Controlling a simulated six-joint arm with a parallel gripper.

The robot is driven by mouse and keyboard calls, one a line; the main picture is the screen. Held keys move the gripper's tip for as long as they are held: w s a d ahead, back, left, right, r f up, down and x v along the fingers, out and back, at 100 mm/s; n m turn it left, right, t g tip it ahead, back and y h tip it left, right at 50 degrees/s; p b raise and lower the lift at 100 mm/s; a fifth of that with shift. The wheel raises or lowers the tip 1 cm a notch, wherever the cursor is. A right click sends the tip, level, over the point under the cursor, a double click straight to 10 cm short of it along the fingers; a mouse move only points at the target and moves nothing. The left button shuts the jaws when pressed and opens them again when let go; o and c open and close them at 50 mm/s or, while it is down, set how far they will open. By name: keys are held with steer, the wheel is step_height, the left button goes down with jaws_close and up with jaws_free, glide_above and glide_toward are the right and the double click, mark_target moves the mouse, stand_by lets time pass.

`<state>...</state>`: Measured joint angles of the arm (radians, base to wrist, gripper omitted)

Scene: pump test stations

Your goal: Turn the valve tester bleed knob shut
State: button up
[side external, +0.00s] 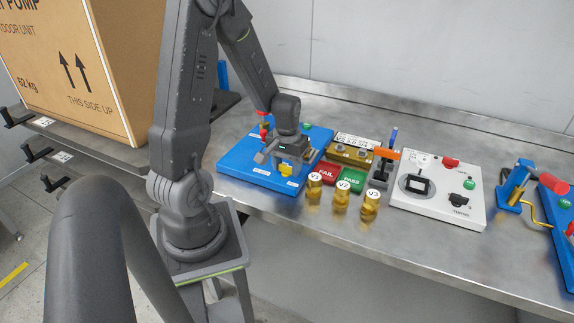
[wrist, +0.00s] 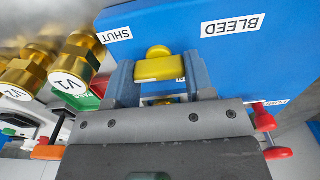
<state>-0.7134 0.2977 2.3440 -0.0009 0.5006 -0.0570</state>
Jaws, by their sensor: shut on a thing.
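The blue valve tester (side external: 238,165) lies on the steel bench, and its blue plate (wrist: 270,65) fills the upper right of the wrist view. Its yellow bleed knob (wrist: 160,69) sits between my two fingers, with a rounded yellow end above the bar. The knob also shows in the side view (side external: 288,169). My gripper (wrist: 158,63) is shut on the knob, one finger at each end of the bar. A SHUT label (wrist: 112,35) is up and left of the knob, and a BLEED label (wrist: 233,24) is up and right.
Brass valves V1 (side external: 314,188), V2 (side external: 341,195) and V3 (side external: 370,205) stand near the bench's front edge. Red FAIL (side external: 326,174) and green PASS (side external: 352,181) pads lie behind them. A white test unit (side external: 440,205) is farther right. A large carton (side external: 85,75) stands at left.

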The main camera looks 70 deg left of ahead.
steer(key=o, duration=0.9)
step_height(320, 180, up, 14)
steer(key=shift+f, duration=0.1)
stand_by(0.5)
steer(key=s+d+r+m+t, duration=0.1)
steer(key=d+r+m+t, duration=0.1)
steer(key=d, duration=0.5)
steer(key=s+d+r+m+t, duration=0.1)
steer(key=s+d+r+m, duration=0.1)
steer(key=d, duration=0.5)
steer(key=s+d+r+m+t, duration=0.2)
steer(key=d+r+m, duration=0.1)
steer(key=d, duration=0.3)
steer(key=shift+s+d+r+m+t, duration=0.3)
steer(key=shift+d+m, duration=0.1)
steer(key=shift+m, duration=0.5)
